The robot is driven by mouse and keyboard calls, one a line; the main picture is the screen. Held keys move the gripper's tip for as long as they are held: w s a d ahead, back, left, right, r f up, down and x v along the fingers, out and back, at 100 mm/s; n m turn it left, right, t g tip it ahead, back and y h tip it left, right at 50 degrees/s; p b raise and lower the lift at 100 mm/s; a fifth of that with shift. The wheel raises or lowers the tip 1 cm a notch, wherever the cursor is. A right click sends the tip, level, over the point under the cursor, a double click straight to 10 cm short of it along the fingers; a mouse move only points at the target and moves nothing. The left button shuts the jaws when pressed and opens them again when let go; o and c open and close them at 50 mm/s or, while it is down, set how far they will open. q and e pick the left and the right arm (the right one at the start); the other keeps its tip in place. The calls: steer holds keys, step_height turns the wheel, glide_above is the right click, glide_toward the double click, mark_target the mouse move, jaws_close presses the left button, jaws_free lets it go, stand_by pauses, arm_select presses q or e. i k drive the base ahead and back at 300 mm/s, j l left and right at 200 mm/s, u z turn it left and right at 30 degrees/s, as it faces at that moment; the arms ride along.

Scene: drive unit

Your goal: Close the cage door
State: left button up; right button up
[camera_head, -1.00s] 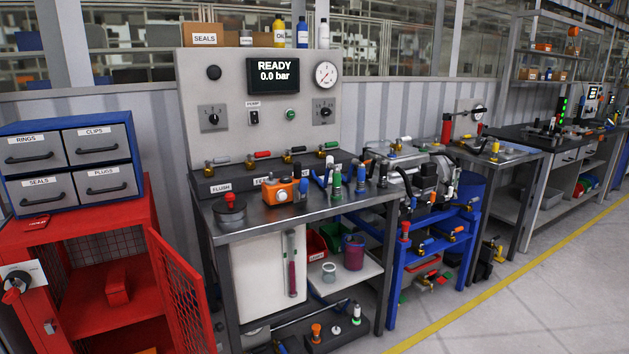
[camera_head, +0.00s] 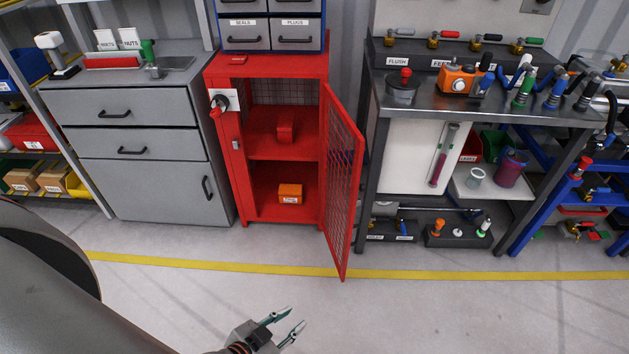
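The red cage (camera_head: 240,187) is a cabinet standing against the wall between a grey drawer unit and a workbench. Its mesh door (camera_head: 343,185) is hinged on the right side and stands open, swung out toward me. My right gripper is not in view.
A grey drawer unit (camera_head: 135,150) stands left of the cage. A workbench (camera_head: 480,110) with valves and tools stands close to the right of the door. A yellow floor line (camera_head: 220,265) runs in front, under the door's lower corner. The floor before it is clear.

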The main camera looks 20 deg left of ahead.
mark_target(355, 202)
steer(key=i+l+u, duration=0.1)
steer(key=u, duration=0.3)
steer(key=i+l+u, duration=0.1)
steer(key=u, duration=0.3)
steer(key=l+u, duration=0.25)
steer(key=u, duration=0.15)
steer(key=i+l+u, duration=0.2)
steer(key=l, duration=0.3)
steer(key=k+l+u, duration=0.1)
steer(key=l+u, duration=0.15)
steer(key=l, duration=1.2)
steer(key=k+l+u, duration=0.1)
steer(key=k, duration=0.5)
steer(key=i+l+u, duration=0.2)
steer(key=u, duration=0.15)
steer(key=i+l+u, duration=0.15)
steer(key=u, duration=0.2)
steer(key=l, duration=0.05)
